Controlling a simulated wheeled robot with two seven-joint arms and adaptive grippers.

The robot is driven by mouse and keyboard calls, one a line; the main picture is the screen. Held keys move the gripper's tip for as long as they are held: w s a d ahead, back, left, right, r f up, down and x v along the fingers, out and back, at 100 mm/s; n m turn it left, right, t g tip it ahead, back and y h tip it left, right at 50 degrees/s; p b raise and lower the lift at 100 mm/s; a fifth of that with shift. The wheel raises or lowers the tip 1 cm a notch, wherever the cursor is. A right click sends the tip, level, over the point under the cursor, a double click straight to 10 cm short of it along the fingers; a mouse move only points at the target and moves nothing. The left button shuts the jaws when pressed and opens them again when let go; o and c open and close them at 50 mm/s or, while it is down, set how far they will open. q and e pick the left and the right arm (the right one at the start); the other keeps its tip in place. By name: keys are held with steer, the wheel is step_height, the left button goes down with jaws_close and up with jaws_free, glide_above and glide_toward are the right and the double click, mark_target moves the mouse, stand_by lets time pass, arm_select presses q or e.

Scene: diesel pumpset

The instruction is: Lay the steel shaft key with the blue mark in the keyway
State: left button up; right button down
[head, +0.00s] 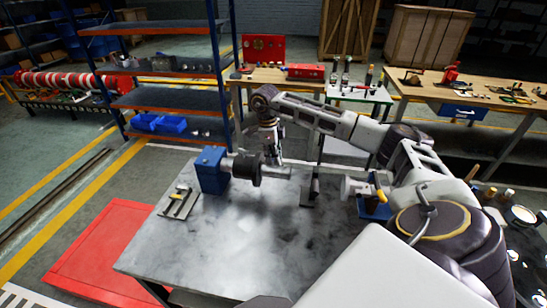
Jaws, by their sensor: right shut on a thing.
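My right gripper (271,157) points down at the shaft (277,172), just right of the dark coupling (246,170). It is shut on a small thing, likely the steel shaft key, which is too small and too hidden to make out. The grey shaft lies level, running right from a blue block (209,170) on the metal table (235,255). The keyway and the blue mark cannot be made out. I cannot tell whether the gripper touches the shaft. My left gripper is not in view.
A dark upright stand (310,187) is right of the shaft's end. A blue fixture (374,207) stands further right. The table's front middle is clear.

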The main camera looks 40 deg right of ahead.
steer(key=shift+f+b, duration=0.4)
steer(key=shift+f, duration=0.4)
stand_by(0.8)
steer(key=c, duration=1.4)
jaws_free()
steer(key=shift+o, duration=0.2)
steer(key=shift+r, duration=0.1)
step_height(320, 180, up, 12)
steer(key=w, duration=0.1)
steer(key=shift+a+f, duration=0.2)
steer(key=shift+a, duration=0.25)
steer(key=shift+w, duration=0.1)
